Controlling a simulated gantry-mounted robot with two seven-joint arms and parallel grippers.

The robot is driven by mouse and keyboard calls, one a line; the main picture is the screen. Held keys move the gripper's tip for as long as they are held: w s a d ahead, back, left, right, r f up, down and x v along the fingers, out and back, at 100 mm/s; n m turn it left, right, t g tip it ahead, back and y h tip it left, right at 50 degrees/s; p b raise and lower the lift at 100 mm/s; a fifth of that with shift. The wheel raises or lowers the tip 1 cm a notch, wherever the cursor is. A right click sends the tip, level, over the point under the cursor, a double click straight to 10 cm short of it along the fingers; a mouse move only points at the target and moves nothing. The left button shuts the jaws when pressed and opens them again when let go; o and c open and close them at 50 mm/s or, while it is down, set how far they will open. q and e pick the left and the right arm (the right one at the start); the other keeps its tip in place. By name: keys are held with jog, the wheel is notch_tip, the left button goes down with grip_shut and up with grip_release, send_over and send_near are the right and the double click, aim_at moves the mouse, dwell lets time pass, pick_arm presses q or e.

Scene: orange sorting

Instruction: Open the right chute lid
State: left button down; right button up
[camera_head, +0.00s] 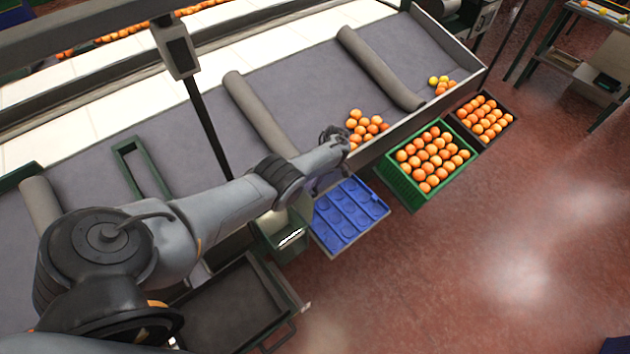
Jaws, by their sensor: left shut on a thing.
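My left arm reaches from the lower left to the front edge of the sorting table. My left gripper (334,136) is small and dark at the edge, just left of a pile of oranges (363,127). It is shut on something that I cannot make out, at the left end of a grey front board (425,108). This board stands up along the table's front edge and runs right past a smaller pile of oranges and yellow fruit (441,85). I cannot tell which part is the right chute lid. My right gripper is not in view.
A green crate of oranges (408,187) and a dark crate of oranges (466,130) stand before the table. A blue tray (346,216) with round hollows is below my gripper. Grey dividers (379,68) split the tabletop. The red floor at right is clear.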

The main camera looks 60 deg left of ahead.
pick_arm(q)
jog(key=shift+s+d+f, duration=0.1)
jog(key=shift+s+f, duration=0.1)
jog(key=shift+s, duration=0.1)
jog(key=c, duration=1.1)
grip_release()
jog(key=shift+s+d+f, duration=0.1)
jog(key=shift+s, duration=0.1)
jog(key=shift+c, duration=0.2)
jog(key=shift+w+r, duration=0.2)
jog(key=shift+w, duration=0.05)
jog(key=v, duration=1)
jog(key=shift+w+r, duration=0.25)
jog(key=shift+r, duration=0.05)
jog(key=shift+f, duration=0.1)
